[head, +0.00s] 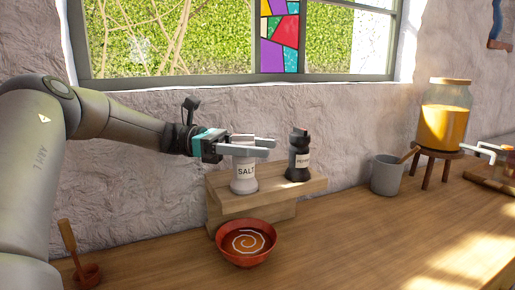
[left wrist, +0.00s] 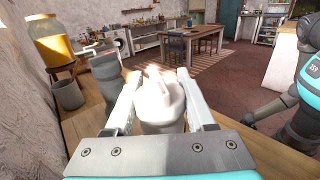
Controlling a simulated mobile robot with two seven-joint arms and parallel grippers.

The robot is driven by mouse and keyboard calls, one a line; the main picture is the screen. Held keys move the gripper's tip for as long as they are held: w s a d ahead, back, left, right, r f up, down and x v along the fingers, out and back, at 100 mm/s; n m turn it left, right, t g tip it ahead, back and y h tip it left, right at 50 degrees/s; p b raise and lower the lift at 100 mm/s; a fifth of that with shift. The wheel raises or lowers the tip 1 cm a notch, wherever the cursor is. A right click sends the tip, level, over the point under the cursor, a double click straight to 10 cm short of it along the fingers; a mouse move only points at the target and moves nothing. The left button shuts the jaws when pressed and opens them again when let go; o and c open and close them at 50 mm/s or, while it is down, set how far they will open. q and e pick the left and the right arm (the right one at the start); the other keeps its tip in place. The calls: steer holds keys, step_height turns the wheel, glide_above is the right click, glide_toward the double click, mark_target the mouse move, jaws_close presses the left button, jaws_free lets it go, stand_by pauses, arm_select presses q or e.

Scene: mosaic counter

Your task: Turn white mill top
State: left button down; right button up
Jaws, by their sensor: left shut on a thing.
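The white mill (head: 244,182), labelled SALT, stands upright on a small wooden shelf (head: 278,190). My left gripper (head: 256,147) comes in level from the left and is shut on the mill's top, one finger on each side. In the left wrist view, the white mill (left wrist: 162,108) sits between the two light fingers of the gripper (left wrist: 158,98). The fingers partly hide the top in the head view.
A black pepper mill (head: 299,163) stands close by on the shelf's right. A red bowl (head: 246,256) with a spiral sits in front. A grey mug (head: 386,176) and an orange-filled jar (head: 444,120) stand to the right. The counter's front right (head: 380,240) is clear.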

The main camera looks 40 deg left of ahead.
stand_by(0.3)
arm_select(q)
steer(key=shift+c, duration=1.1)
jaws_free()
step_height(320, 180, up, 20)
steer(key=p, duration=0.6)
arm_select(e)
steer(key=s+d, duration=0.3)
steer(key=s, duration=0.6)
steer(key=shift+f, duration=0.1)
